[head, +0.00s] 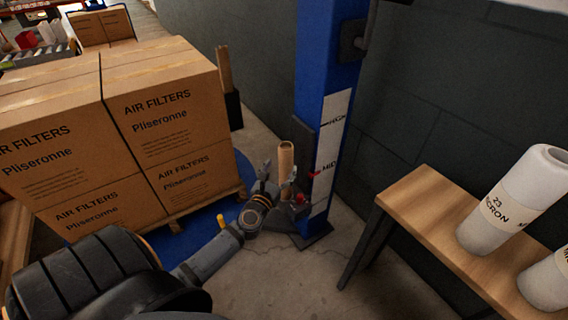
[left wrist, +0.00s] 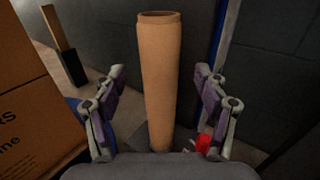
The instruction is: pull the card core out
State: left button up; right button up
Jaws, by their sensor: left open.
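The card core (head: 286,161) is a tan, upright tube beside the blue column in the head view. In the left wrist view the card core (left wrist: 160,80) stands between the spread fingers, with its open top end showing. My left gripper (head: 276,183) is at the core, and its open fingers (left wrist: 159,88) lie either side of the tube with gaps showing. The core's lower end is hidden by my gripper. My right gripper is not in view.
A blue column (head: 324,60) with a white scale strip stands right behind the core. Boxes of air filters (head: 160,110) are stacked on a pallet at left. A small red part (left wrist: 203,143) sits near the core's base.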

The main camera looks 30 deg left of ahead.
aim_at(283, 163)
pick_arm(q)
jog(key=x, duration=0.5)
